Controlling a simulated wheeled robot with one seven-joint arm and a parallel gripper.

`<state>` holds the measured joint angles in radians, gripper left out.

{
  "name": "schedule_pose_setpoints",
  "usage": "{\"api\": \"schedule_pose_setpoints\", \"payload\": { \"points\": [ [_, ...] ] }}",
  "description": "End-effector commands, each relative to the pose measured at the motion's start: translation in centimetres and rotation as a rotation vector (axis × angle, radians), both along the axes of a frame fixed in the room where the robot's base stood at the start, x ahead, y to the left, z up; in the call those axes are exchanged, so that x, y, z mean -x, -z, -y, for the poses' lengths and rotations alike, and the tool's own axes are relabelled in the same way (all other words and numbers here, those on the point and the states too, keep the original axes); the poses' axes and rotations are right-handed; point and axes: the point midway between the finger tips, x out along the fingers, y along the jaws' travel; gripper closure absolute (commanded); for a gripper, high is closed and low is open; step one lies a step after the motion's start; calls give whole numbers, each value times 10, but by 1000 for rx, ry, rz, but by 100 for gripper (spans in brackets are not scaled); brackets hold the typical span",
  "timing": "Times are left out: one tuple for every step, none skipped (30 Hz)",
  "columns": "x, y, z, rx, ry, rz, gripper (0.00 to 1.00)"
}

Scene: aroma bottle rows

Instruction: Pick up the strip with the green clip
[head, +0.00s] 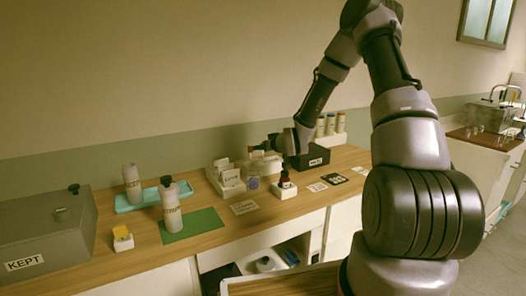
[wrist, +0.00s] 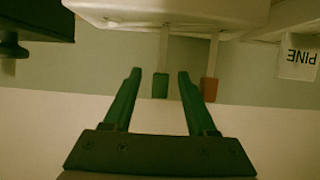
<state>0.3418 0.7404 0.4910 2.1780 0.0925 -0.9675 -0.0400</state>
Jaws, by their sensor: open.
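In the wrist view my gripper (wrist: 159,72) is open, with its two dark fingers apart and empty. A pale thin strip (wrist: 167,53) ends in a green clip (wrist: 160,84), which shows between the fingertips in the picture. I cannot tell how far in depth the clip is from the fingers. A second strip (wrist: 213,55) with a red-brown clip (wrist: 209,90) shows to the right, just past the right finger. Both strips run from a pale block (wrist: 170,12). In the head view the gripper is near the back of the table, and the clips are too small to tell.
On the wooden table (head: 105,268) stand a white card holder (head: 228,188), a dark dropper bottle (head: 285,177), a green mat (head: 200,224) and a grey KEPT box (head: 45,235).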

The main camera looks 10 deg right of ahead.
Motion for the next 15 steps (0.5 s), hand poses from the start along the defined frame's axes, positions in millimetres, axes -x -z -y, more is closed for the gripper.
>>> {"api": "schedule_pose_setpoints", "payload": {
  "points": [
    [0,0,0,0,0,0,43],
    [0,0,0,0,0,0,43],
    [0,0,0,0,0,0,58],
    [0,0,0,0,0,0,69],
    [0,0,0,0,0,0,81],
    [0,0,0,0,0,0,96],
    [0,0,0,0,0,0,100],
    [0,0,0,0,0,0,100],
    [0,0,0,0,0,0,100],
    [0,0,0,0,0,0,100],
    [0,0,0,0,0,0,100],
    [0,0,0,0,0,0,100],
    [0,0,0,0,0,0,100],
    [0,0,0,0,0,0,100],
    [0,0,0,0,0,0,100]
  ]
}}
